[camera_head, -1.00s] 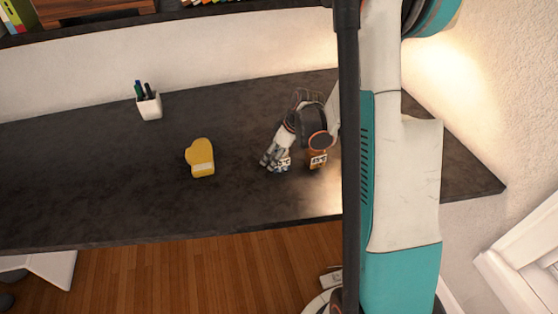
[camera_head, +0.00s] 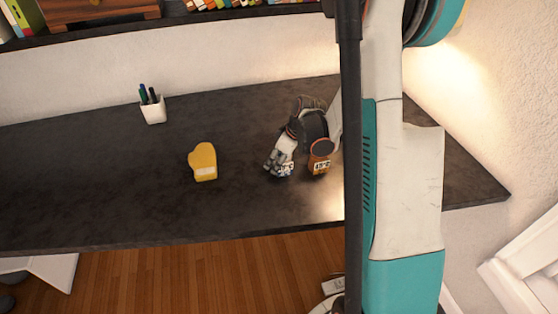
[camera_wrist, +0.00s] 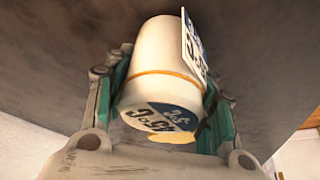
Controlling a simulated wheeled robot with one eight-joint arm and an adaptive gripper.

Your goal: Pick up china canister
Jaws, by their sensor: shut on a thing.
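The china canister (camera_wrist: 152,75) is white with a thin gold band and a blue-and-white label on its end. In the wrist view it lies between the teal-padded fingers of my gripper (camera_wrist: 165,108), which is shut on it. In the head view my gripper (camera_head: 279,162) is over the right part of the dark desk (camera_head: 110,215). There the canister is mostly hidden by the fingers; only a small blue-and-white patch shows at their tips. I cannot tell whether it touches the desk.
A yellow mitten-shaped thing (camera_head: 203,160) lies left of my gripper. A white cup with pens (camera_head: 152,108) stands near the wall. A shelf with books runs along the top. The desk's left part is mostly clear.

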